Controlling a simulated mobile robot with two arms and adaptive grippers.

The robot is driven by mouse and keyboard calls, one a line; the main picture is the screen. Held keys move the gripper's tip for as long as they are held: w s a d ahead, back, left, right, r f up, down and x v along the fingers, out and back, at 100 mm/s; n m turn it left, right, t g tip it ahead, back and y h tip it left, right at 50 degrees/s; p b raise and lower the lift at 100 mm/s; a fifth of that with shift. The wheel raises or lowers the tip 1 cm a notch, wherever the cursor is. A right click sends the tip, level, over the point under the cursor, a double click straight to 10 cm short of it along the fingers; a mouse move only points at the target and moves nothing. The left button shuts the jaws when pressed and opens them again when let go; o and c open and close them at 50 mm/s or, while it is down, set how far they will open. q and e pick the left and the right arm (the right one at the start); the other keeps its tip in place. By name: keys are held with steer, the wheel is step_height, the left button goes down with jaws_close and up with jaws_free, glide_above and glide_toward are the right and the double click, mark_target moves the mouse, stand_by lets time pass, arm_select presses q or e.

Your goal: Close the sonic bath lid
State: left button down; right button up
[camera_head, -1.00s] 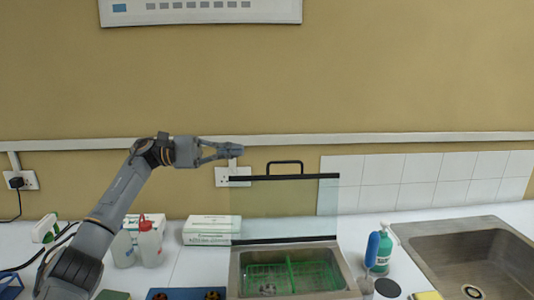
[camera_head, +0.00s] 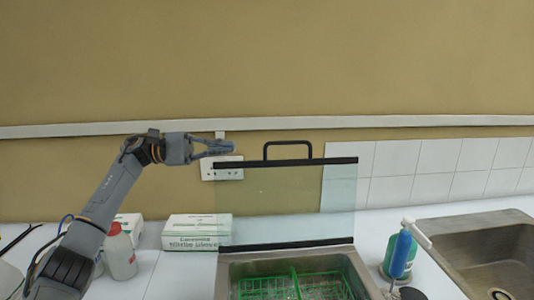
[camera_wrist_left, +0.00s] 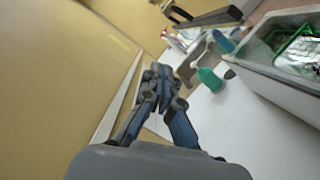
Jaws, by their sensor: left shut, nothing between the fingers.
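The sonic bath (camera_head: 365,277) is a steel tub with a green wire basket (camera_head: 290,287) inside, low in the head view. Its glass lid (camera_head: 285,205) stands upright and open behind the tub, with a black top bar and a black handle (camera_head: 287,144). My left gripper (camera_head: 230,146) is shut and empty, left of the handle at about its height in the picture, and not touching the lid. In the left wrist view the gripper (camera_wrist_left: 163,72) shows closed fingers, with the lid's black bar (camera_wrist_left: 210,19) above and the tub (camera_wrist_left: 285,88) at right. My right gripper is out of view.
A glove box (camera_head: 196,232) and a red-capped bottle (camera_head: 120,253) stand left of the bath. A blue and green bottle (camera_head: 400,255) and a sink (camera_head: 480,255) are on the right. A wall socket (camera_head: 222,169) is behind the gripper.

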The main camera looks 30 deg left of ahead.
mark_target(269, 145)
arm_select(q)
steer(key=shift+w+d+r+p, duration=0.15)
steer(key=shift+d+r+p, duration=0.25)
steer(key=shift+d+p, duration=1.05)
steer(key=shift+w+d+r+p, duration=0.2)
steer(key=shift+d+r+p, duration=0.25)
steer(key=shift+d, duration=1.8)
steer(key=shift+w+d+r+p, duration=0.15)
steer(key=shift+d+r+p, duration=0.15)
steer(key=shift+d+p, duration=1.2)
steer(key=shift+d+b, duration=0.4)
steer(key=shift+d, duration=0.05)
steer(key=shift+d, duration=0.1)
